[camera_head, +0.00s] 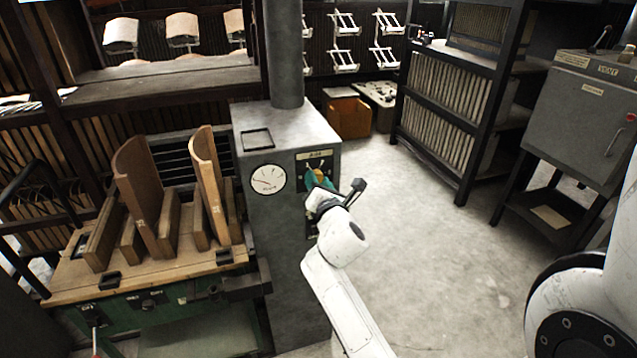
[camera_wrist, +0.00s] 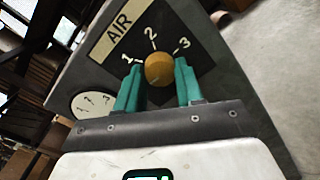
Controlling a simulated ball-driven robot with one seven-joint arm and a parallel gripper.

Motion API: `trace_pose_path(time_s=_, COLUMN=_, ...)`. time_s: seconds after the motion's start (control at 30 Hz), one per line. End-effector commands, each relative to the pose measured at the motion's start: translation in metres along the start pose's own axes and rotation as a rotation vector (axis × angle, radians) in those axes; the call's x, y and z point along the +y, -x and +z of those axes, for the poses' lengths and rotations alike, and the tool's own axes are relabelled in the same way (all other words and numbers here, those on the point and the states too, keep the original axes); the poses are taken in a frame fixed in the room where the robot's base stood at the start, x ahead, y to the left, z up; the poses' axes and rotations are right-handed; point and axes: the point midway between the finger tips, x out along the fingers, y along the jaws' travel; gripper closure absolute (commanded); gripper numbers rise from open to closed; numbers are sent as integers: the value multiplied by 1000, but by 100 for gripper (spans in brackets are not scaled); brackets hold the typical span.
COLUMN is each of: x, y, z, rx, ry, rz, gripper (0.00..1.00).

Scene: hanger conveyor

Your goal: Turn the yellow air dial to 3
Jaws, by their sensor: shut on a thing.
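The yellow air dial (camera_wrist: 159,68) is a round knob on a dark panel (camera_wrist: 195,38) with an AIR label (camera_wrist: 118,34) and the numbers 1, 2 and 3 around it. In the wrist view, the two green fingers of my gripper (camera_wrist: 156,72) stand on either side of the knob and hold it. I cannot make out a pointer mark on the knob, so its setting is unclear. In the head view, my gripper (camera_head: 318,181) is at the panel on the front of the grey cabinet (camera_head: 277,228) and mostly covers the dial.
A round white gauge (camera_head: 267,179) sits left of the dial. A green-framed bench (camera_head: 150,290) with curved wooden pieces stands to the left. A shelf rack (camera_head: 450,95) and a grey machine (camera_head: 577,115) stand to the right. The floor between them (camera_head: 430,240) is clear.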

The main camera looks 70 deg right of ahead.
Motion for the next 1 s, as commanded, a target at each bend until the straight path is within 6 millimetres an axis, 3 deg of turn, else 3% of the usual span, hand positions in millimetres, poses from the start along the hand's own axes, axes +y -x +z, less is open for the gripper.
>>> trace_pose_path(time_s=0.37, x=1, y=0, z=0, rx=7, ry=-106, rz=-4, gripper=93)
trace_pose_path(time_s=1.0, x=1, y=0, z=0, rx=38, ry=-678, rz=-25, gripper=93)
